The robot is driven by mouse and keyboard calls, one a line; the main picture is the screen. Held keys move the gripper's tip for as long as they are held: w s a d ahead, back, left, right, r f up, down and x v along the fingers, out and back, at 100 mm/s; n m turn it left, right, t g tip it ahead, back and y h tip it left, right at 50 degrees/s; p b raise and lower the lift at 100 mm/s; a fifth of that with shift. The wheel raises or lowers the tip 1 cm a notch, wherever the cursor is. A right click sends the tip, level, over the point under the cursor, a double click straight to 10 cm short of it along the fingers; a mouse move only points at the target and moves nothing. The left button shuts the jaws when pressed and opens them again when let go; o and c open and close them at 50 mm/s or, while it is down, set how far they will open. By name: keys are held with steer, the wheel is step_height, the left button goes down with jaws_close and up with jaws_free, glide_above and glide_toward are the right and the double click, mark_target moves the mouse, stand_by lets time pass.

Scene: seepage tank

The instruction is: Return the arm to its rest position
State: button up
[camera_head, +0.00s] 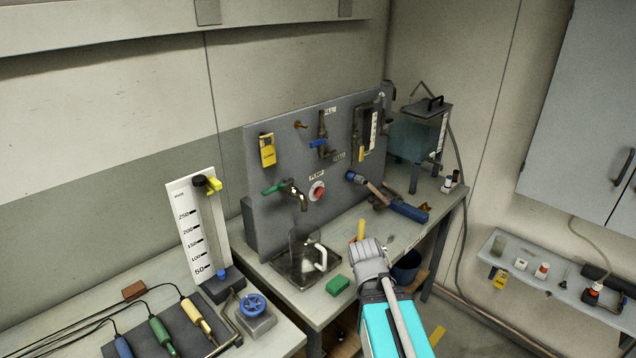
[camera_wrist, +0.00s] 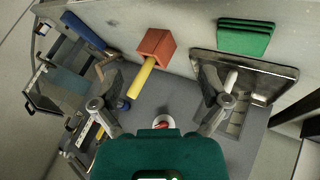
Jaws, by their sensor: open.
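My arm reaches in from the bottom of the head view, with its grey wrist (camera_head: 370,262) over the front edge of the bench. The fingers are hard to make out there. In the wrist view my gripper (camera_wrist: 158,101) has its two fingers wide apart, with nothing held between them. Beyond them is a red block with a yellow handle (camera_wrist: 143,79); the yellow handle also shows in the head view (camera_head: 361,229). A green block (camera_head: 338,284) lies left of my wrist, and it also shows in the wrist view (camera_wrist: 245,38).
A metal tray (camera_head: 285,268) with a white handle sits left of my wrist. Behind stands a grey panel (camera_head: 275,205) with a tap (camera_head: 290,193) and red button (camera_head: 316,191). A blue-handled tool (camera_head: 408,210) lies right. A side shelf (camera_head: 570,285) holds small bottles.

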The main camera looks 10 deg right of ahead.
steer(key=s+a+f+m+g+y, duration=0.3)
steer(key=s+a+g, duration=0.4)
steer(key=s, duration=0.3)
steer(key=shift+s+a+f+m+y, duration=0.3)
steer(key=shift+s+a+f+m, duration=0.1)
steer(key=shift+a+f+m, duration=0.3)
steer(key=shift+r, duration=0.1)
steer(key=shift+c, duration=0.2)
